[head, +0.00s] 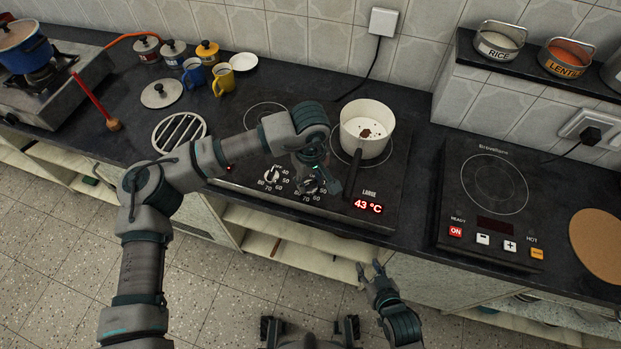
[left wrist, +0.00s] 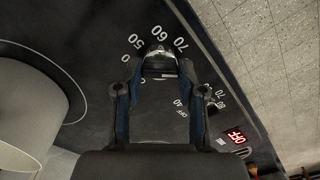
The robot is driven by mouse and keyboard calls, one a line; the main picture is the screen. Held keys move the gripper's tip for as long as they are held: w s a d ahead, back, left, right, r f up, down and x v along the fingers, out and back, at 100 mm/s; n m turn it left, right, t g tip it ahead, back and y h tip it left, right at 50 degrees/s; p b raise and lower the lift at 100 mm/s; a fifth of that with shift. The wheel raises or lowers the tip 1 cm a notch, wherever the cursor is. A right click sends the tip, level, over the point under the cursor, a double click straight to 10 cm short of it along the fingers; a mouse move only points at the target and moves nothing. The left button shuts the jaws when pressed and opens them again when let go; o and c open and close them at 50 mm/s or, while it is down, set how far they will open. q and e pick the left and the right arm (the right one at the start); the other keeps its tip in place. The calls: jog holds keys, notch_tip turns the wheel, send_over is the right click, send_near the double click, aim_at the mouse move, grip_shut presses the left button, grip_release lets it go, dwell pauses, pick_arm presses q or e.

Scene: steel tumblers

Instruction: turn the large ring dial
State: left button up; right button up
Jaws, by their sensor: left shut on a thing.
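The large ring dial is a dark knob (left wrist: 160,50) with white numbers around it, of which 50, 60 and 70 are clear in the left wrist view. In the head view my left gripper (head: 322,183) is down over this dial and mostly hides it. In the left wrist view my left gripper (left wrist: 158,72) has its fingertips on either side of the knob, shut on it. The LARGE display (head: 368,206) on the cooktop (head: 385,185) reads 43 °C. My right gripper (head: 371,270) is open and empty in front of the counter.
A cream saucepan (head: 375,112) with dark bits inside stands on the large ring, its dark handle pointing towards the dials. A second cooktop (head: 493,205) stands right.

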aim_at(310, 182)
pick_arm(q)
jog(key=shift+w, duration=0.15)
pick_arm(e)
jog(key=shift+w+a+r, duration=0.1)
jog(key=shift+w, duration=0.15)
pick_arm(q)
jog(key=shift+r, duration=0.1)
jog(key=o, duration=1.1)
jog(key=shift+o, duration=0.2)
jog(key=shift+w, duration=0.1)
pick_arm(e)
jog(key=shift+w, duration=0.1)
pick_arm(q)
notch_tip(310, 182, up, 12)
